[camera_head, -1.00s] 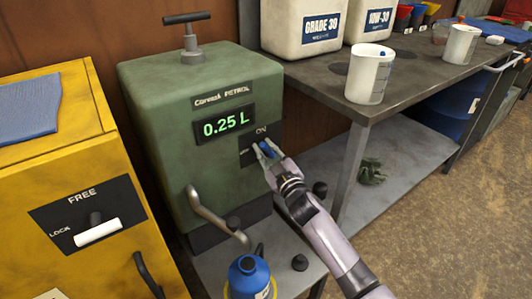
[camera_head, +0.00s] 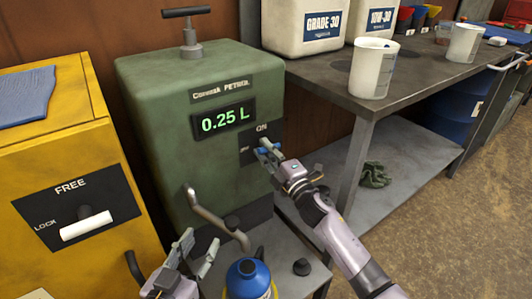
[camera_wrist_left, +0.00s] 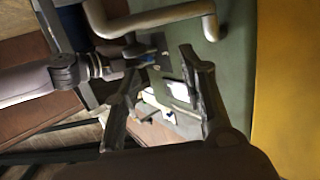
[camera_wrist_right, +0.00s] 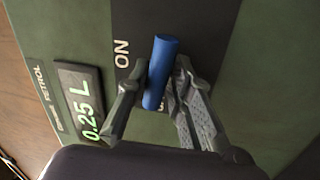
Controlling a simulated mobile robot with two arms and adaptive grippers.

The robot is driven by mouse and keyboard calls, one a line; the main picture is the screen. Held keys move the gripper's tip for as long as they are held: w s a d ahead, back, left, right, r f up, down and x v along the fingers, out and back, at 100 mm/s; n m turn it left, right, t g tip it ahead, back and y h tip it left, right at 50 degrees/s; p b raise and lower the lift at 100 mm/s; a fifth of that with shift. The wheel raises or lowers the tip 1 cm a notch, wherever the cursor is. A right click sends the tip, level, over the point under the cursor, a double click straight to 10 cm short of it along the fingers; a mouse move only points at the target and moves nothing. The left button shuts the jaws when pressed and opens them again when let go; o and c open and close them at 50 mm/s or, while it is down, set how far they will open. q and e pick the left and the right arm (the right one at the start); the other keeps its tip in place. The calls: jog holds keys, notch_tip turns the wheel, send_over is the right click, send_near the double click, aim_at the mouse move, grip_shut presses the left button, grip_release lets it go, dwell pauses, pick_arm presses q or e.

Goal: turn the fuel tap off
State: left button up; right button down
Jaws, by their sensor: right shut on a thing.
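The fuel tap has a blue handle (camera_wrist_right: 160,72) on a black plate (camera_wrist_right: 165,20) marked ON, with a second label mostly hidden behind the handle and fingers. The plate is on the front of the green petrol dispenser (camera_head: 165,130). My right gripper (camera_head: 268,151) is shut on the blue handle, which stands between its fingers in the right wrist view (camera_wrist_right: 160,68). My left gripper (camera_head: 196,250) is open and empty, low in front of the dispenser beside the spout (camera_head: 215,220). The left wrist view shows its parted fingers (camera_wrist_left: 165,75).
The display (camera_head: 222,119) reads 0.25 L. A blue bottle (camera_head: 247,277) stands below the spout, close to my left gripper. A yellow cabinet (camera_head: 100,250) with a FREE/LOCK lever (camera_head: 87,225) is on the left. A workbench (camera_head: 330,75) with jugs and cans is on the right.

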pick_arm(q)
jog(key=shift+w+d+r+t, duration=0.15)
jog(key=shift+r+t, duration=0.35)
jog(key=shift+r, duration=0.25)
jog(key=shift+w+d+r+t, duration=0.1)
jog(key=shift+d+r+t, duration=0.05)
jog(key=shift+r+t, duration=0.45)
pick_arm(e)
jog(key=shift+w+d+r+n+y, duration=0.1)
jog(key=shift+r+n+y, duration=0.1)
jog(key=shift+n, duration=0.35)
jog(key=shift+d+r+n+y, duration=0.1)
jog(key=shift+n+y, duration=0.1)
jog(key=shift+n, duration=0.35)
pick_arm(q)
jog(key=shift+r, duration=0.1)
pick_arm(e)
jog(key=c, duration=1.5)
grip_release()
jog(key=shift+f, duration=0.1)
pick_arm(q)
jog(key=shift+d+h, duration=0.1)
jog(key=shift+h, duration=0.3)
pick_arm(e)
jog(key=shift+a, duration=0.1)
jog(key=shift+f, duration=0.15)
jog(key=v, duration=1.2)
jog(key=shift+r, duration=0.25)
